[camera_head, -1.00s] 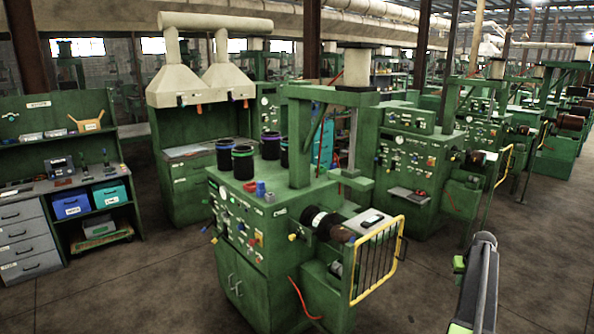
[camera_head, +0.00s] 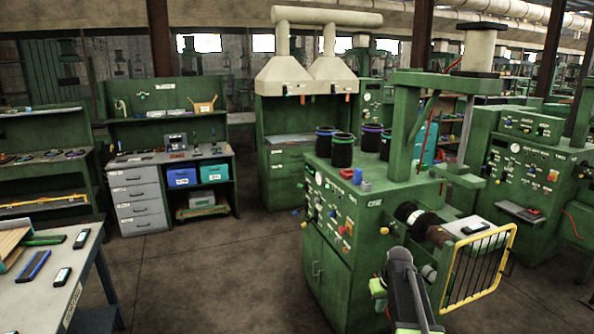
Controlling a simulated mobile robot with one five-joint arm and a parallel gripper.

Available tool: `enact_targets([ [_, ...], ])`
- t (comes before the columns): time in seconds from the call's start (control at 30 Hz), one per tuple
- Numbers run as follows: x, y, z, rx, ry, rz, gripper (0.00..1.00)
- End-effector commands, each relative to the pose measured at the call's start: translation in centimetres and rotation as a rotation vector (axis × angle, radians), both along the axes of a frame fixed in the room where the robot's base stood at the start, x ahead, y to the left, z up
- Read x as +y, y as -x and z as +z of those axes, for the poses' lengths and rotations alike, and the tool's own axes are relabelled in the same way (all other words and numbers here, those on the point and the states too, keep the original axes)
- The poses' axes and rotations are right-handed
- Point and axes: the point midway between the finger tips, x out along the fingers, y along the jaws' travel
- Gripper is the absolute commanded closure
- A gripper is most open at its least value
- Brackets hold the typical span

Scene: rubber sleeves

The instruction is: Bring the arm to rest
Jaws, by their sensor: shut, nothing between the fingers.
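Part of my own arm (camera_head: 406,296), dark grey and silver with bright green pieces, rises from the bottom edge right of centre in the head view. Its rounded upper end is in front of the green press machine. I cannot make out any gripper fingers, so whether they are open or shut does not show. No held object is visible.
The green press machine (camera_head: 330,214) with dark sleeves on top stands close by; its yellow guard (camera_head: 483,268) juts out at right. A workbench (camera_head: 52,291) is at lower left, grey drawers (camera_head: 139,207) behind. Bare floor (camera_head: 215,270) lies between.

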Motion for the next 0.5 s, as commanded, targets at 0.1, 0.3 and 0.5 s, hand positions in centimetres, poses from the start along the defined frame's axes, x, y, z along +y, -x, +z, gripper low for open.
enact_targets([
  [0.1,9.5,6.0,-2.3,0.059,0.003,0.076,1.0],
  [0.3,14.0,16.2,-3.0,0.178,0.019,0.022,1.0],
  [0.5,13.9,18.5,-3.0,0.247,0.022,-0.094,1.0],
])
